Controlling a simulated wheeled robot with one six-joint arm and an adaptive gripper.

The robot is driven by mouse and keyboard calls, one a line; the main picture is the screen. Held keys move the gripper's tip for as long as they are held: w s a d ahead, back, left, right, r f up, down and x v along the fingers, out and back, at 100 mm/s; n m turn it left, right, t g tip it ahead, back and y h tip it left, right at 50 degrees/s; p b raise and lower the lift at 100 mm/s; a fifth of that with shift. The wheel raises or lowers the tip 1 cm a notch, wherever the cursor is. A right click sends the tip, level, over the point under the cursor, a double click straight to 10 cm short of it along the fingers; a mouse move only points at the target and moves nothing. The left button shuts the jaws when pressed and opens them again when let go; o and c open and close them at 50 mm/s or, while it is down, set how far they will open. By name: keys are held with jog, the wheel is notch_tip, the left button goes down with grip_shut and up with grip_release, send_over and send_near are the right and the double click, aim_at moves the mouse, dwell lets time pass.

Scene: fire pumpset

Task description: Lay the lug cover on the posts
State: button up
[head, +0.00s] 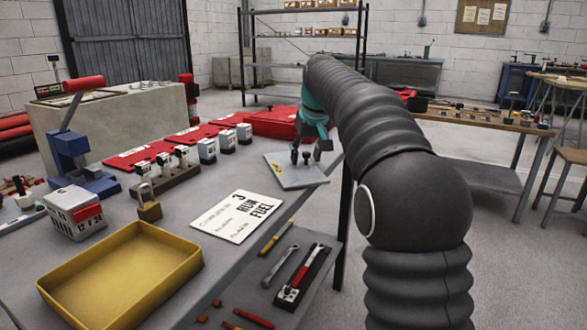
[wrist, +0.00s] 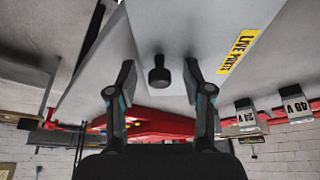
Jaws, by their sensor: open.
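The lug cover is a flat grey plate (head: 284,178) with a yellow label, lying near the right edge of the grey bench in the head view. In the wrist view the plate (wrist: 205,35) carries a black knob (wrist: 159,72) and the label reads "LIVE PARTS". My gripper (head: 306,156) is over the plate with its fingers pointing down. In the wrist view my gripper (wrist: 159,80) is open, one finger on each side of the knob, with gaps showing. The arm and fingers hide part of the plate. I cannot clearly identify the posts.
White-topped blocks (head: 207,149) stand left of the plate. Red flat cases (head: 142,153) lie behind.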

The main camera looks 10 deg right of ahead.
grip_shut()
jog(key=shift+r, duration=0.1)
